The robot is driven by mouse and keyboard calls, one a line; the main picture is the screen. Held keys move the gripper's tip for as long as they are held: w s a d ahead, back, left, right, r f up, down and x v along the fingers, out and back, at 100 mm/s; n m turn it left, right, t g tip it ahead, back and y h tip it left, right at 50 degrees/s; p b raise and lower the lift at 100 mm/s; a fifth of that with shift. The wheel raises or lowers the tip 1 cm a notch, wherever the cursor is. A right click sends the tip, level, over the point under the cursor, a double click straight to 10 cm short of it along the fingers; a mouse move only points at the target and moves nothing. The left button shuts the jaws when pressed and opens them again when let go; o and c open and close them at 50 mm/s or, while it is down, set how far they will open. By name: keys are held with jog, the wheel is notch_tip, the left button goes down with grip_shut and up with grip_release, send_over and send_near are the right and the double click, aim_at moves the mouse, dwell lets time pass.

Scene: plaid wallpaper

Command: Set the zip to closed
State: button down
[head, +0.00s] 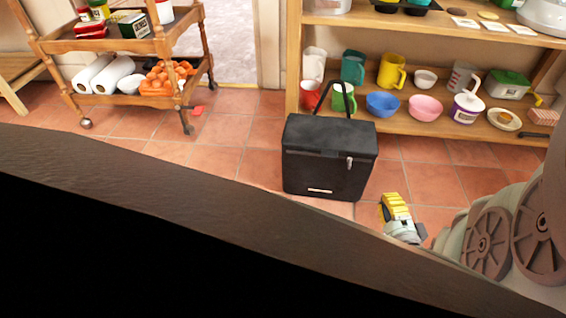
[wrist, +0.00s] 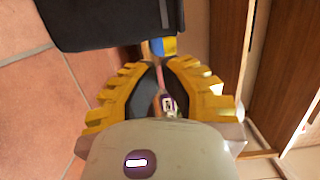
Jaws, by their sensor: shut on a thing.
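A black box-shaped bag (head: 328,160) stands upright on the tiled floor, its handle raised. A small silvery zip pull (head: 349,162) hangs on its front near the right side. The zip's track is too small to make out. My gripper (head: 393,200), with yellow ribbed fingers, is just right of the bag's lower front, apart from the zip pull in the picture. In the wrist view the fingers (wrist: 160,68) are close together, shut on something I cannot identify. The dark bag (wrist: 95,18) fills the upper left there; the zip pull does not show.
A wooden shelf (head: 440,126) with mugs, bowls and bottles stands right behind the bag. A wooden cart (head: 115,47) with rolls and orange items is at the left. A dark edge (head: 190,185) crosses the foreground. Tiles (head: 230,160) left of the bag are clear.

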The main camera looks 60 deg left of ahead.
aim_at(356, 162)
jog(key=b+x, duration=0.3)
jog(key=x, duration=0.7)
jog(key=shift+s+a+f+b, duration=0.15)
jog(key=shift+s+b, duration=0.05)
jog(key=shift+b, duration=0.1)
jog(key=shift+s+a+p, duration=0.4)
jog(key=shift+s+a, duration=0.5)
jog(key=shift+s, duration=0.05)
jog(key=shift+s+a, duration=0.25)
jog(key=shift+s, duration=0.3)
jog(key=shift+a, duration=0.1)
